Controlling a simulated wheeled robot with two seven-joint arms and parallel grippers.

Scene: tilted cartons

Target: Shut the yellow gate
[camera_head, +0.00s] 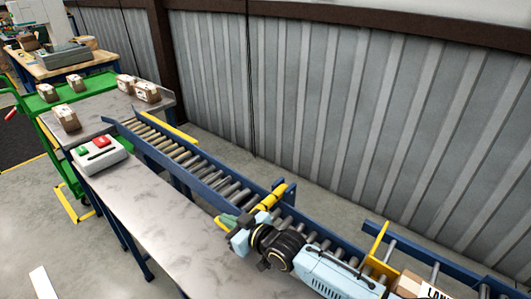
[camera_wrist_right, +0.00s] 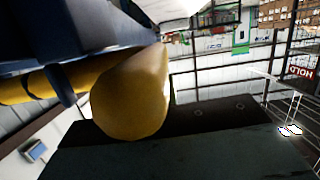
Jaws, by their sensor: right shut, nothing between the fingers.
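The yellow gate (camera_head: 268,200) shows as a yellow bar slanting across the blue-railed roller conveyor (camera_head: 190,158), with a blue bracket at its far end. My right gripper (camera_head: 229,222) is shut and empty, at the near end of this bar. My arm hides part of the conveyor behind it. In the right wrist view, the rounded end of a yellow bar (camera_wrist_right: 132,100) is close above the dark shut fingers (camera_wrist_right: 200,125). I cannot tell whether they touch. My left gripper is not in view.
A metal table (camera_head: 165,220) with a red and green button box (camera_head: 100,153) runs along the conveyor's near side. A second yellow bar (camera_head: 378,243) and a carton (camera_head: 415,285) are at lower right. Small cartons (camera_head: 66,118) stand on the far table. A corrugated wall (camera_head: 340,90) closes the back.

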